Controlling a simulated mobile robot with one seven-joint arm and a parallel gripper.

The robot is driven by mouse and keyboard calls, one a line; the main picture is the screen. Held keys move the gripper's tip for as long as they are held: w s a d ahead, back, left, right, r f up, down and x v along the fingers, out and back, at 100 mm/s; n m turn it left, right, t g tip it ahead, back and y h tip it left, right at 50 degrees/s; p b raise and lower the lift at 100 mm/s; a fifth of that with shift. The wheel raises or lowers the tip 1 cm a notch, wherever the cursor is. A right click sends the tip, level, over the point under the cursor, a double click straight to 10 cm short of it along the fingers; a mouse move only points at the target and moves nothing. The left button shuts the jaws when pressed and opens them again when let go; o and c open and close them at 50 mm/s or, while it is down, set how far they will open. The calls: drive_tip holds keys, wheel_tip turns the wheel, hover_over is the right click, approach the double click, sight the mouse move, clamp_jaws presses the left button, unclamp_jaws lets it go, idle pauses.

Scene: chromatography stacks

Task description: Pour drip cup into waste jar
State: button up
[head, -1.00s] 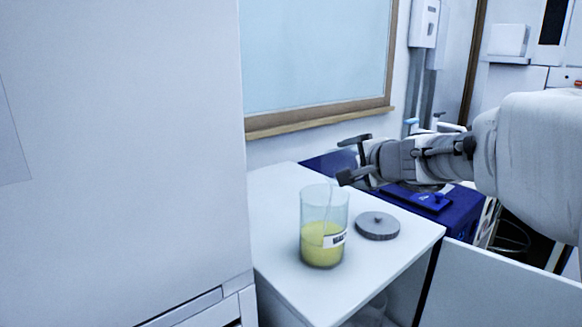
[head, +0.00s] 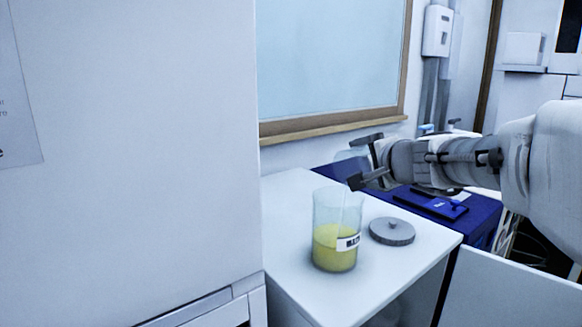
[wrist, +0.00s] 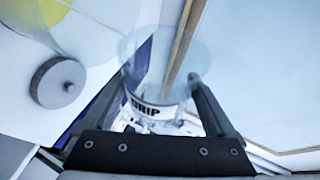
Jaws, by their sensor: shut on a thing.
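The waste jar (head: 336,247) is a clear glass vessel, part filled with yellow liquid, standing upright and open on the white counter. Part of it shows at the upper left of the wrist view (wrist: 55,14). My gripper (head: 364,161) is shut on the drip cup (head: 347,162), a clear cup, up and just right of the jar's rim in the head view. In the wrist view the cup, labelled DRIP (wrist: 152,111), sits between my two fingers. The cup looks tipped well over relative to the board's edge. Its contents are unclear, and no stream shows.
A grey knobbed lid (head: 392,231) lies on the white counter (head: 290,215) right of the jar. A blue surface (head: 480,215) is behind it. A tall white cabinet (head: 130,150) fills the left. A framed board (head: 330,60) hangs behind.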

drive_tip(key=shift+s+a+r+b, duration=0.1)
drive_tip(key=shift+b, duration=0.2)
drive_tip(key=shift+r+p, duration=0.2)
drive_tip(key=shift+p, duration=0.75)
drive_tip(key=shift+w+d+f+m+g+y+p, duration=0.2)
drive_tip(key=shift+d+m+g+y+p, duration=0.15)
drive_tip(key=shift+p, duration=0.7)
drive_tip(key=shift+f+m+p, duration=0.2)
drive_tip(key=shift+m+p, duration=0.15)
drive_tip(key=shift+p, duration=0.05)
drive_tip(key=shift+w+d+r+g+y+p, duration=0.15)
drive_tip(key=shift+r+g+y+p, duration=0.2)
drive_tip(key=shift+p, duration=0.7)
drive_tip(key=p, duration=0.2)
drive_tip(key=r+m+p, duration=0.1)
drive_tip(key=p, duration=0.2)
drive_tip(key=shift+w+d+r+m+g, duration=0.15)
drive_tip(key=shift+d+r+m+g, duration=0.15)
drive_tip(key=shift+g, duration=0.1)
drive_tip(key=shift+y+p, duration=0.4)
drive_tip(key=shift+p, duration=0.1)
drive_tip(key=shift+f, duration=0.2)
